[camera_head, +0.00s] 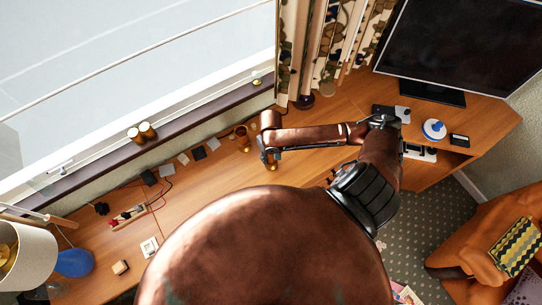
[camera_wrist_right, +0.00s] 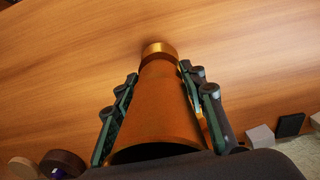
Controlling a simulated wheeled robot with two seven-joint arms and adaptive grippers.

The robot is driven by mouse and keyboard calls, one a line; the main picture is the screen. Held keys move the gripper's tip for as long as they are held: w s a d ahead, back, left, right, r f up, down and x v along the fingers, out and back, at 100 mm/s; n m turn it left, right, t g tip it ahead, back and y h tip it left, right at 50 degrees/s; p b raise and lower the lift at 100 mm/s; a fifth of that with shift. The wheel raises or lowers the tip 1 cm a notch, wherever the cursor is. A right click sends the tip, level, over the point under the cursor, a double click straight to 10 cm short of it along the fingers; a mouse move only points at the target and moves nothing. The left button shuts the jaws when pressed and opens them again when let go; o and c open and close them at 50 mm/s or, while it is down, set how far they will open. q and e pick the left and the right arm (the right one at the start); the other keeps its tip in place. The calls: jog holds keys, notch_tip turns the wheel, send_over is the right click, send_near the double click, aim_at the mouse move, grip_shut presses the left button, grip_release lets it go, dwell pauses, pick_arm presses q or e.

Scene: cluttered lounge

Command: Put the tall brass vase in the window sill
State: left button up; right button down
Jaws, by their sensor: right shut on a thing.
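The tall brass vase (camera_wrist_right: 160,105) fills the middle of the right wrist view, its narrow end pointing away over bare wood and its wide end near the camera. My right gripper (camera_wrist_right: 157,85) is shut on it, with one finger along each side. In the head view my right gripper (camera_head: 269,158) is over the desk, to the right of the window sill; the vase is hard to make out there. The dark window sill (camera_head: 205,117) runs diagonally below the window. My left gripper is not in view.
Two small brass-coloured vessels (camera_head: 141,132) stand on the sill, and a brown cup (camera_head: 242,134) stands on the desk (camera_head: 205,185) near my gripper. Small blocks lie along the wall. A lamp (camera_head: 25,258) is at left, a monitor (camera_head: 460,45) at right. The sill's upper right stretch looks mostly clear.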

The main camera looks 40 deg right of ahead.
jog(key=shift+w+f, duration=0.1)
jog(key=shift+f, duration=0.15)
jog(key=shift+f, duration=0.1)
jog(key=c, duration=1.6)
grip_release()
jog(key=o, duration=0.4)
jog(key=shift+c, duration=0.2)
